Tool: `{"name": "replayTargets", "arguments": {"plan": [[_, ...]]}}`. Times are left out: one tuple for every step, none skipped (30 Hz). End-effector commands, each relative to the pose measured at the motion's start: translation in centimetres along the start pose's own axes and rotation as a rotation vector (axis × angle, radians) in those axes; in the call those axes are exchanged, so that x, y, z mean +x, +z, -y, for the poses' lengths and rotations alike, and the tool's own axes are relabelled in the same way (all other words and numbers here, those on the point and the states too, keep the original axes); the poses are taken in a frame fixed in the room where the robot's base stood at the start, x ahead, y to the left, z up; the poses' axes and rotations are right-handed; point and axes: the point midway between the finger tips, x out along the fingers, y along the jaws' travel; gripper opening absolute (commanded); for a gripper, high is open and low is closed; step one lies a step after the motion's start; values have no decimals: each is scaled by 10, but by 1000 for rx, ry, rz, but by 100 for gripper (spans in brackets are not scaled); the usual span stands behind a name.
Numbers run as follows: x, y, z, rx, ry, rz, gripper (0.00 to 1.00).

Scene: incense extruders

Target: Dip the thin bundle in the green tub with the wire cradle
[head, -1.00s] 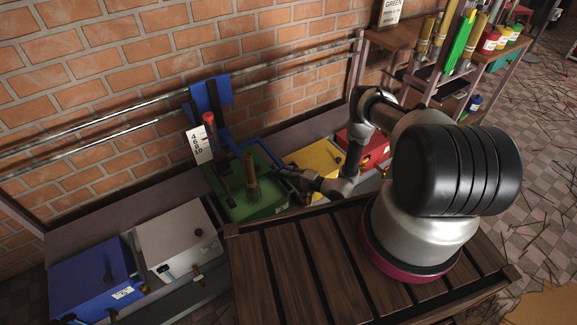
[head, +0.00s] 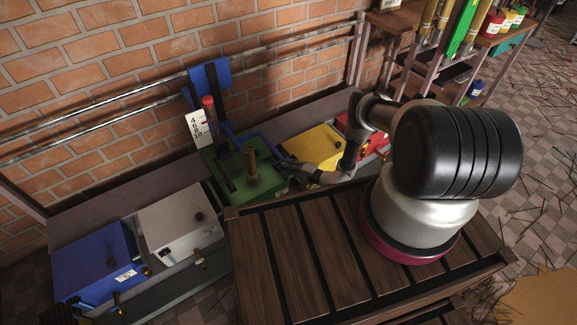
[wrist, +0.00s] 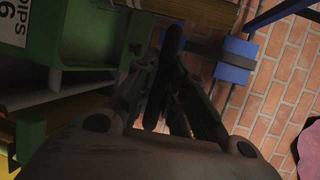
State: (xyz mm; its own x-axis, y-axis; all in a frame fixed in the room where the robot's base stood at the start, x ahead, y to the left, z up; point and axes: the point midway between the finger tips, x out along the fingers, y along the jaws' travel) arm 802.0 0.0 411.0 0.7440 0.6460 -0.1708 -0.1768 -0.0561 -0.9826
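The green tub (head: 272,181) stands in the row of boxes by the brick wall. A brown upright bundle or post (head: 252,166) stands at its top; I cannot tell whether it is the thin bundle. A dark bar (head: 224,163) and a red-topped lever (head: 208,103) stand beside it, and blue framing rises behind. The wire cradle is not clearly made out. My gripper (head: 281,161) is at the tub's right side. In the wrist view, a dark rod (wrist: 174,50) lies between my gripper's fingers (wrist: 178,85); whether they press on it is unclear.
A white box (head: 170,225) and a blue box (head: 85,262) stand to the left. A yellow box (head: 312,150) and a red box (head: 352,135) stand to the right. A slatted wooden table (head: 270,260) is in front. Pipes (head: 110,110) run along the wall.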

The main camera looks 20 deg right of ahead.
Motion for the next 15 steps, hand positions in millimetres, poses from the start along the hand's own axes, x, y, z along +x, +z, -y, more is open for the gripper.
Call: {"name": "replayTargets", "arguments": {"plan": [[-1, 1, -6, 4, 16, -4, 20], [-1, 2, -6, 4, 16, -4, 26], [-1, 2, -6, 4, 15, -4, 33], [-1, 2, -6, 4, 15, -4, 35], [-1, 1, -5, 4, 14, -4, 35], [-1, 1, -5, 3, 13, -3, 35], [-1, 1, -5, 3, 13, -3, 35], [-1, 1, -4, 3, 12, -3, 35], [-1, 1, -4, 3, 12, -3, 35], [-1, 1, -4, 3, 11, -3, 35], [-1, 1, -4, 3, 11, -3, 35], [-1, 1, -4, 2, 10, -3, 35], [-2, 1, -4, 3, 10, -3, 35], [-3, 1, -3, 3, 10, -3, 35], [-5, 0, -3, 3, 10, -3, 35]]}}
